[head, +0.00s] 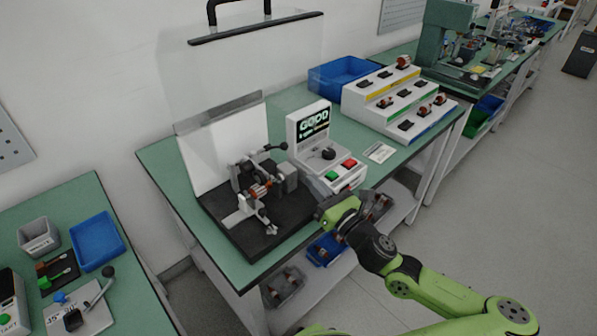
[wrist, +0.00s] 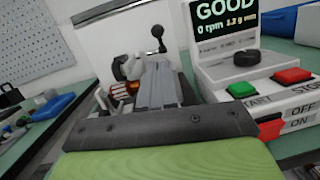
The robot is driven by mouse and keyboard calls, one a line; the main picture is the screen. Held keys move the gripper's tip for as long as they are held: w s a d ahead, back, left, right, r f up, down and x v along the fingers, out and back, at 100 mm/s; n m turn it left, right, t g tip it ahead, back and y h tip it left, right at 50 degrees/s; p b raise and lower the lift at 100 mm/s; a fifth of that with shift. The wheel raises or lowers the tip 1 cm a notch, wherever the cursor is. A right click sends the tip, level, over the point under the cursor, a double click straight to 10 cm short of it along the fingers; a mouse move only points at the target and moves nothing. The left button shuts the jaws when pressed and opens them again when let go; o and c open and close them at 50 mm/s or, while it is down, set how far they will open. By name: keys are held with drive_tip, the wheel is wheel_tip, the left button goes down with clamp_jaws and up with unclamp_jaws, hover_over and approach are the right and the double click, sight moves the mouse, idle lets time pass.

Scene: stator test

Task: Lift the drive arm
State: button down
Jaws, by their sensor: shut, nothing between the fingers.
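The balancing fixture (head: 250,220) stands on a dark base on the middle green bench, with an orange-and-metal rotor (head: 260,189) in it. The drive arm (head: 268,149) is a dark lever with a round black knob at its end, at the fixture's back right; its knob also shows in the wrist view (wrist: 157,31). My gripper (head: 314,187) is shut and empty, in front of the control box and right of the fixture, apart from the knob. In the wrist view its grey fingers (wrist: 160,84) hide part of the fixture.
The control box (head: 308,129) reads GOOD and 0 rpm, with a green button (head: 332,175) and a red button (head: 350,163) close to my gripper. A clear guard (head: 225,150) stands behind the fixture. A stepped rotor rack (head: 400,100) and blue bin (head: 345,74) are further right.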

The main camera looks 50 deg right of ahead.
sight(285, 147)
drive_tip(key=b+x, duration=0.1)
drive_tip(key=x, duration=0.8)
drive_tip(key=shift+a, duration=0.1)
wheel_tip(285, 147, up, 3)
drive_tip(key=g+p, duration=0.1)
drive_tip(key=p, duration=0.7)
drive_tip(key=shift+w+f+g, duration=0.1)
drive_tip(key=shift+f+g, duration=0.05)
drive_tip(key=shift+g, duration=0.15)
drive_tip(key=p, duration=0.2)
drive_tip(key=r+g+p, duration=0.1)
drive_tip(key=p, duration=0.2)
drive_tip(key=shift+w+r+y+p, duration=0.15)
drive_tip(key=shift+w+y+p, duration=0.15)
drive_tip(key=shift+w, duration=0.05)
drive_tip(key=p, duration=0.3)
drive_tip(key=shift+w+r+g, duration=0.3)
drive_tip(key=shift+w+r, duration=0.05)
drive_tip(key=shift+w+r+p, duration=0.5)
drive_tip(key=shift+w+p, duration=0.05)
drive_tip(key=shift+p, duration=0.55)
